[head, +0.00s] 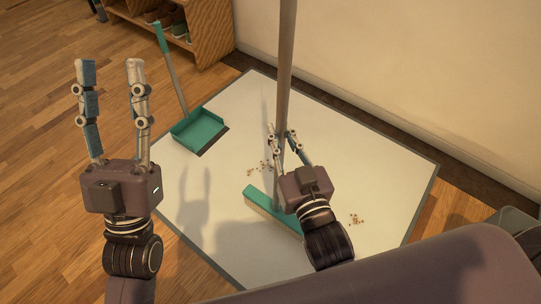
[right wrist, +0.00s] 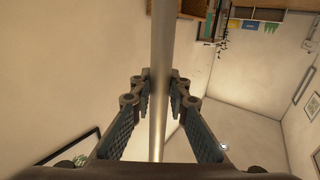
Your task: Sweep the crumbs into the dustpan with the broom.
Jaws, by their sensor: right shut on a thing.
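The broom has a long metal handle (head: 286,60) and a teal head (head: 262,205) that is on or just above the pale mat (head: 330,125). My right gripper (head: 282,136) is shut on the broom handle, which also runs between its fingers in the right wrist view (right wrist: 160,60). The teal dustpan (head: 198,131) lies on the mat's left part, its handle leaning up and left. Crumbs lie in small clusters (head: 356,219), one right of the broom head and another (head: 263,168) behind it. My left gripper (head: 111,72) is open and empty, left of the dustpan.
A wooden shoe rack (head: 205,30) with shoes stands at the back left. A plain wall (head: 410,60) rises behind the mat. A grey container (head: 515,222) is partly visible at the right edge. Wooden floor is clear on the left.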

